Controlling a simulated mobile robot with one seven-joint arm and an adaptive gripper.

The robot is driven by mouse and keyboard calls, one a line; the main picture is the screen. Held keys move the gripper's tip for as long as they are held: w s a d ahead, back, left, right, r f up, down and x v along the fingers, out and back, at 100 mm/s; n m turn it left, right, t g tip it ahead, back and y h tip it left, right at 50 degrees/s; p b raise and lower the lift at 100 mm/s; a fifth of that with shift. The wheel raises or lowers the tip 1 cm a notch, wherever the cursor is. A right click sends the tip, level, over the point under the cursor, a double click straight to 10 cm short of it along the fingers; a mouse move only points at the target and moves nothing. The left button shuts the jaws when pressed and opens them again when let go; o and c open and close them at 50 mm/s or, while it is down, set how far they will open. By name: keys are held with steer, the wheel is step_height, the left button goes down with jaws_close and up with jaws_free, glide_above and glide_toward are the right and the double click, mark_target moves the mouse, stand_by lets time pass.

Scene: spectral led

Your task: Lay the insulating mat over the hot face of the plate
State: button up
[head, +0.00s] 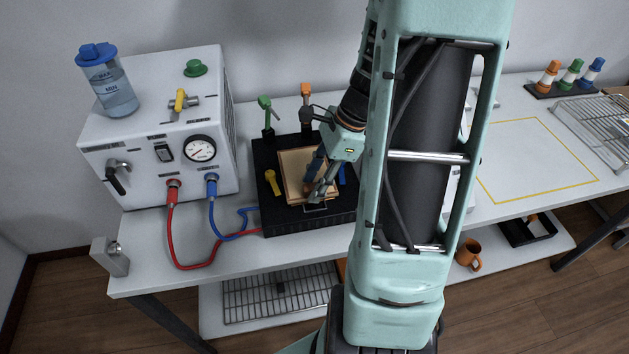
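A black plate unit (280,222) sits on the white bench, left of my arm. A tan square piece, seemingly the insulating mat (291,162), lies on or just above its top, roughly over the middle. My gripper (314,196) points down at the front part of the tan piece. The fingers overlap it in the picture, and I cannot tell whether they grip it or only touch it. My wrist and fingers hide part of the mat, and my arm hides the unit's right side.
A white machine (150,135) with a gauge and a blue-capped bottle (108,82) stands left; red (190,266) and blue hoses run toward the plate unit. Green (267,110) and orange handles rise behind it. A yellow-outlined area (537,160) at right is clear, beside a wire rack (598,128).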

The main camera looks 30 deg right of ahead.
steer(key=shift+r, duration=0.1)
steer(key=shift+r, duration=0.3)
steer(key=p+v, duration=0.1)
steer(key=v, duration=1)
steer(key=shift+r, duration=0.35)
steer(key=shift+d+p, duration=0.2)
steer(key=shift+p, duration=0.1)
